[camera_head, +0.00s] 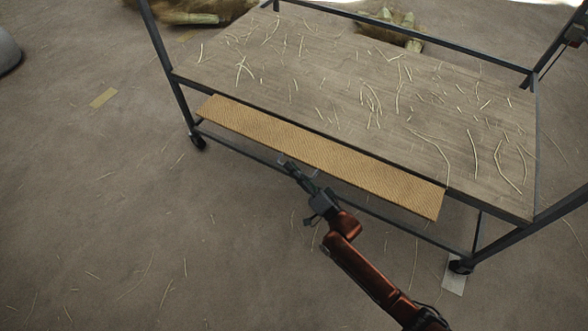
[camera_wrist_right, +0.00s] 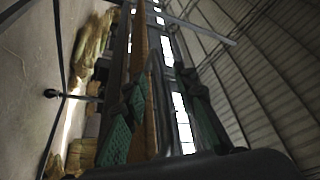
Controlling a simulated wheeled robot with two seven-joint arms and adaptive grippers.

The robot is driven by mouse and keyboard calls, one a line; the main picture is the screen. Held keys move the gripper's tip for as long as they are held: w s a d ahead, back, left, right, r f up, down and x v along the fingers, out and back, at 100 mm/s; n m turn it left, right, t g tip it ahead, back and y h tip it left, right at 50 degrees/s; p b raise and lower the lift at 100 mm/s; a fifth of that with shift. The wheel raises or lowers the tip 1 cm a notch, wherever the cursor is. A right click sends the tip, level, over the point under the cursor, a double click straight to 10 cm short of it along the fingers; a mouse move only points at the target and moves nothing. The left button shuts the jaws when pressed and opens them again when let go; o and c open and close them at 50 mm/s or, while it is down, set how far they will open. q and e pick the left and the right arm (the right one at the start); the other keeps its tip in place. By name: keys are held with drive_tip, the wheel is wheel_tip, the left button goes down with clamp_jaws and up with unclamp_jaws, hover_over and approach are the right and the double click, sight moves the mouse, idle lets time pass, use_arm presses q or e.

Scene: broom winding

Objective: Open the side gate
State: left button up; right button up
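A long tan ribbed board (camera_head: 320,157), which looks like the side gate, runs along the near side of the cart, beside the tabletop's front edge. How far it is tilted is hard to tell. My right gripper (camera_head: 299,167) is at the board's near long edge, around its middle, with its fingers spread. In the right wrist view, the green-padded fingers (camera_wrist_right: 160,115) stand apart, and the tan board (camera_wrist_right: 152,75) shows as a narrow strip in the gap between them. I cannot tell whether a finger touches it. My left gripper is out of view.
The wooden cart top (camera_head: 330,85) is strewn with straw pieces and framed by dark metal posts and rails. A lower rail (camera_head: 370,208) runs below the board. Straw bundles (camera_head: 395,30) lie behind. The floor at left and front is mostly clear.

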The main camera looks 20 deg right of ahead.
drive_tip(key=shift+c, duration=0.7)
clamp_jaws()
drive_tip(key=shift+f, duration=0.1)
